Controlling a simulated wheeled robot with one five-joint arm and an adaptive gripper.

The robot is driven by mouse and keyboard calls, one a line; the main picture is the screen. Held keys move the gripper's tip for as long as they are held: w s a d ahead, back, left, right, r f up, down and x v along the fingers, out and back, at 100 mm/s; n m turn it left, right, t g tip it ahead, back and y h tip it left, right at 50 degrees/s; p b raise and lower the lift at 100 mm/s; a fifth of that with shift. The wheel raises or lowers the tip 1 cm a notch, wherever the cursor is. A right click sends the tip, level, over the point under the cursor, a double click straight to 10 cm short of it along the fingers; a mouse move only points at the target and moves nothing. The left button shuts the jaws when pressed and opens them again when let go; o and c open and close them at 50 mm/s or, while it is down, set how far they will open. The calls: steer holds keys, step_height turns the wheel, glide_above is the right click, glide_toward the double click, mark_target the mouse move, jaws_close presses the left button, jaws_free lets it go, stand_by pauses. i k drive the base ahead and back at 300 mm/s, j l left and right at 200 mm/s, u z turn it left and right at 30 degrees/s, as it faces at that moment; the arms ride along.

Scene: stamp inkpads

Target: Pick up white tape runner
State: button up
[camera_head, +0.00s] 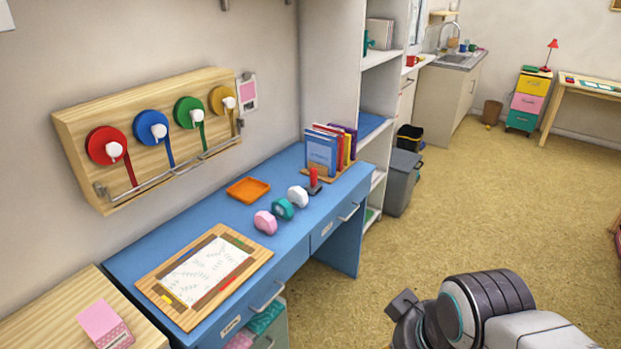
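The white tape runner (298,196) stands on the blue desk (281,242), near its front edge. It is at the right end of a short row, beside a teal tape runner (283,208) and a pink one (265,222). My gripper (404,304) shows at the lower right, over the floor in front of the desk, well apart from the white runner. It is small and seen at an angle, so its fingers cannot be made out clearly. I see nothing held in it.
A red-handled stamp (313,182) stands just right of the white runner, with a book holder (330,150) behind it. An orange tray (247,189) and a wooden board with paper (205,272) lie on the desk. The floor (480,200) to the right is clear.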

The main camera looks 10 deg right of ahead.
mark_target(296, 196)
steer(key=i+l+u, duration=0.9)
steer(key=l, duration=0.25)
steer(key=i+l+u, duration=0.15)
steer(key=u, duration=0.35)
steer(key=i+l+u, duration=0.1)
steer(key=l+u, duration=0.2)
steer(key=u, duration=0.15)
steer(key=l+u, duration=0.25)
steer(key=u, duration=0.25)
steer(key=l+u, duration=0.3)
steer(key=u, duration=0.2)
steer(key=l+u, duration=0.4)
steer(key=i+l+u, duration=0.1)
steer(key=l+u, duration=0.65)
